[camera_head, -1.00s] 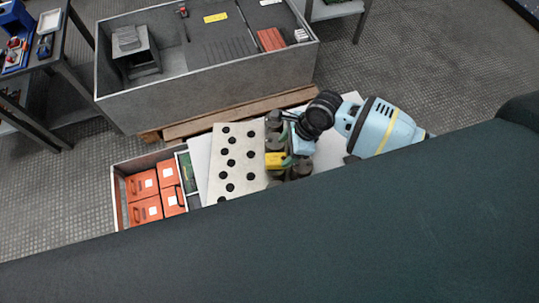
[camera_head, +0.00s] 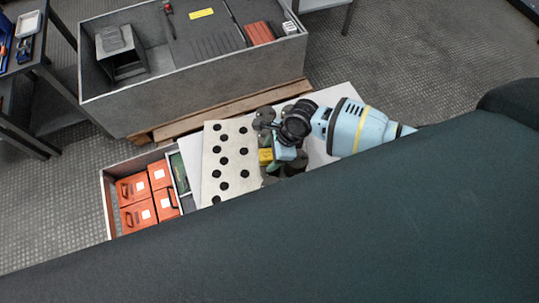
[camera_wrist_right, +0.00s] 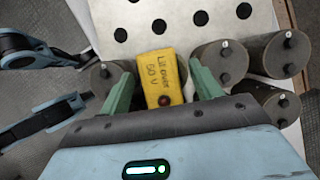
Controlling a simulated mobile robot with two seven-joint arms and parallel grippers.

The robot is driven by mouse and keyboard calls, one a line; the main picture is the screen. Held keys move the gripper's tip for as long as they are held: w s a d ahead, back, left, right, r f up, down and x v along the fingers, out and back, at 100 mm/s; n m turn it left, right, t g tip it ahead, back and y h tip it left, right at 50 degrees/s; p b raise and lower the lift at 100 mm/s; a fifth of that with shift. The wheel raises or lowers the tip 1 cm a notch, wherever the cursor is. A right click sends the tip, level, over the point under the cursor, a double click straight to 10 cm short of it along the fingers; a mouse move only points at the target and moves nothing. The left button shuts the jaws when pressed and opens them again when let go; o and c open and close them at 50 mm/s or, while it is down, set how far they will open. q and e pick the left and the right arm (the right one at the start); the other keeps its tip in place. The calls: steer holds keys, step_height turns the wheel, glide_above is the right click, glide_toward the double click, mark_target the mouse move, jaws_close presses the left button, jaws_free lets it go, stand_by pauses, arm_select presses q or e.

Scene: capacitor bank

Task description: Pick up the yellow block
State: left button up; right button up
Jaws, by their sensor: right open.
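The yellow block (camera_head: 265,157) sits beside the white perforated plate (camera_head: 226,188), among dark grey cylinders (camera_head: 295,163). In the right wrist view the yellow block (camera_wrist_right: 160,75) has the words "Lit over 50 V" and a dark red round spot. My right gripper (camera_head: 274,154) is over the block from the right side. In the right wrist view its green fingers (camera_wrist_right: 157,72) are open, one on each side of the block, with small gaps visible. Whether the fingers touch it is unclear. My left gripper does not show in the head view.
Dark cylinders (camera_wrist_right: 270,54) with studs stand close around the block. Orange boxes (camera_head: 136,188) fill a crate at left. A large grey bin (camera_head: 190,93) stands behind. Light-blue and black parts (camera_wrist_right: 30,55), unclear which, show at left in the wrist view.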

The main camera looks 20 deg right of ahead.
mark_target(266, 157)
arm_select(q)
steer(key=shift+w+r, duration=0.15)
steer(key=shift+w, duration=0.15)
arm_select(e)
steer(key=shift+a+f, duration=0.15)
steer(key=shift+f, duration=0.1)
steer(key=shift+c, duration=0.3)
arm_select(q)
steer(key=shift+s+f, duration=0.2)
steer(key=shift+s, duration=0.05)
arm_select(e)
steer(key=c, duration=1.2)
steer(key=shift+r, duration=0.1)
